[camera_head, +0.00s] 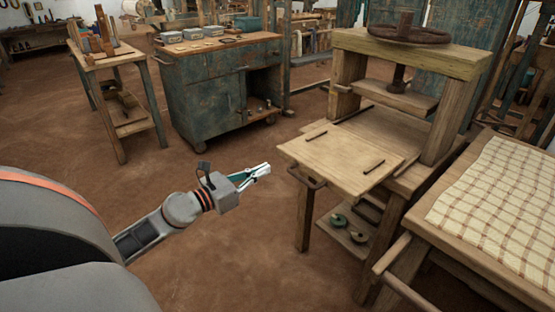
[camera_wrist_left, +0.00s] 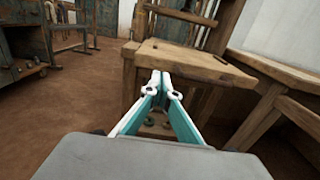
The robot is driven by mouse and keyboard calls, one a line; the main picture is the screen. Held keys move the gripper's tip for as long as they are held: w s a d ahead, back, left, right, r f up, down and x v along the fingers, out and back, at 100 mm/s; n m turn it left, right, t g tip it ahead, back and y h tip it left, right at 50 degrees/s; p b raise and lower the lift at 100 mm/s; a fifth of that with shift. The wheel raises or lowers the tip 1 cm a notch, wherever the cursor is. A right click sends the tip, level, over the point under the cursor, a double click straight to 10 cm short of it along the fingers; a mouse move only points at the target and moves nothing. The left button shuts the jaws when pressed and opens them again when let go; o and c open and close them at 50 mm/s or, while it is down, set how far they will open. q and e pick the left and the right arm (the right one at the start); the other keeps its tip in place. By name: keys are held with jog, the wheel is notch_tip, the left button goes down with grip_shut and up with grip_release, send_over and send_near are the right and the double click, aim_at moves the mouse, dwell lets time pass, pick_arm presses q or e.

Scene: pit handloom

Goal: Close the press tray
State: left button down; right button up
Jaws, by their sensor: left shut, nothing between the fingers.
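The press tray (camera_head: 338,158) is a flat wooden board with a dark handle (camera_head: 306,178) on its front left edge. It sticks out from the wooden press frame (camera_head: 349,78), toward me. The tray also shows in the left wrist view (camera_wrist_left: 190,58), just beyond the fingertips. My left gripper (camera_head: 267,169) is shut and empty. It is left of the tray's handle, apart from it in the head view. In the left wrist view the left gripper (camera_wrist_left: 160,80) points toward the tray's edge. My right gripper is in neither view.
A table with a checked cloth (camera_head: 500,190) stands close on the right of the press. A green cabinet (camera_head: 215,100) and a small wooden stand (camera_head: 100,62) are behind on the left. The brown floor around my left gripper is clear.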

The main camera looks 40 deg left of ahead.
aim_at(288, 158)
pick_arm(q)
jog(key=w, duration=0.5)
jog(key=shift+w+d+p, duration=0.25)
jog(key=shift+w+p, duration=0.1)
jog(key=shift+w, duration=0.7)
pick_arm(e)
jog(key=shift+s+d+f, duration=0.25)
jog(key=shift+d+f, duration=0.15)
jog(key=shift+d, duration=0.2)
